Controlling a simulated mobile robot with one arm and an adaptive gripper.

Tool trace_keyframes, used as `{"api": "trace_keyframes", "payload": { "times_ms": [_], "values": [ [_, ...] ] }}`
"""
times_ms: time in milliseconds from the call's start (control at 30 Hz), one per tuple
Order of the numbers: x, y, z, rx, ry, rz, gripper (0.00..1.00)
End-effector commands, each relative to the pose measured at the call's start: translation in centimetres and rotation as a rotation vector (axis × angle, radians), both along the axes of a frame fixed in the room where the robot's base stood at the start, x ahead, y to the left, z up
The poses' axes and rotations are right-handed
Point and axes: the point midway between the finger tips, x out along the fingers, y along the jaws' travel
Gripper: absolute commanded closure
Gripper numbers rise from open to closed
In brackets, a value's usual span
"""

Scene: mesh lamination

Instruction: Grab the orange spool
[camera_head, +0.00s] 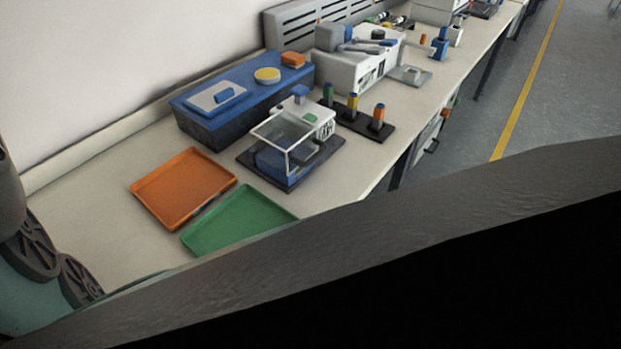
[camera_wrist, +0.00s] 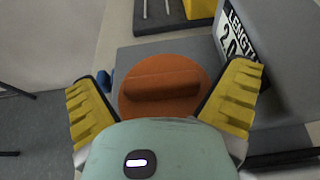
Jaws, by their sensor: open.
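In the wrist view, a round orange piece (camera_wrist: 160,66) with a raised bar across its top, which looks like the orange spool, sits on a grey surface. The yellow fingers of my gripper (camera_wrist: 168,98) are open, one on each side of it in the picture. Its lower edge is hidden behind the teal gripper body. I cannot tell how far the fingers are above it, and I see no grip on it. In the head view, my gripper cannot be made out, and I cannot tell which small orange item is this piece.
In the wrist view, a grey machine with a LENGTH label (camera_wrist: 232,35) stands close on the right. In the head view, the bench holds an orange tray (camera_head: 160,206), a green tray (camera_head: 262,210), a blue-topped box (camera_head: 190,122) and a black peg stand (camera_head: 352,124).

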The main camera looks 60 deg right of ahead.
Motion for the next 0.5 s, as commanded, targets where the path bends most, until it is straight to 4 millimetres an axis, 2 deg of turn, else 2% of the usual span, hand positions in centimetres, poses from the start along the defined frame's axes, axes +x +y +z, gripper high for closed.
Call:
{"api": "trace_keyframes", "payload": {
  "times_ms": [233,500],
  "values": [
    [0.05,0.03,-0.07,-0.001,0.000,-0.003,0.00],
    [0.06,0.00,-0.07,-0.001,0.000,-0.003,0.27]
  ]
}}
